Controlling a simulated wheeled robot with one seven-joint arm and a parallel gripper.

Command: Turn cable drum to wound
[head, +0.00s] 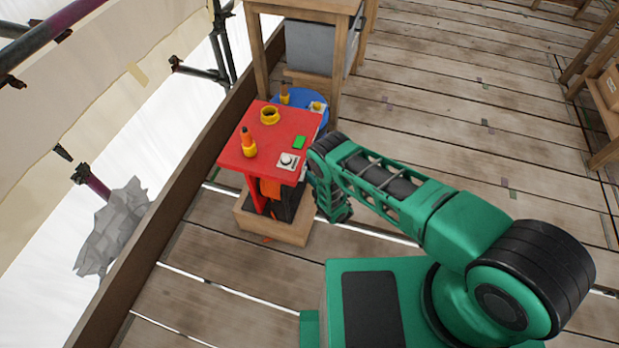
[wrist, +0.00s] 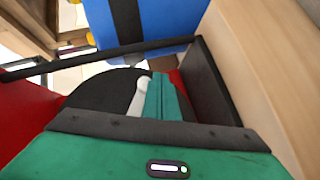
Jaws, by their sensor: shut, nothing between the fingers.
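A red-topped stand (head: 257,145) sits on a wooden base in the head view. A dark orange rounded part (head: 270,188), which may be the cable drum, shows under the top beside black parts. A blue disc (head: 296,97) lies just behind the stand; I cannot tell if it is the drum. My gripper (wrist: 163,97) is shut and empty, low at the stand's right side. In the wrist view its fingers are in front of a black rounded part (wrist: 92,91) and beside a pale lever-like piece (wrist: 139,97); contact is unclear. Any winding mark is not readable.
The red top carries a yellow ring (head: 269,116), an orange peg in a yellow collar (head: 249,146), a green patch (head: 299,142) and a white button plate (head: 287,160). A wooden table with a grey box (head: 309,47) stands behind. Plank floor (head: 450,120) is clear to the right.

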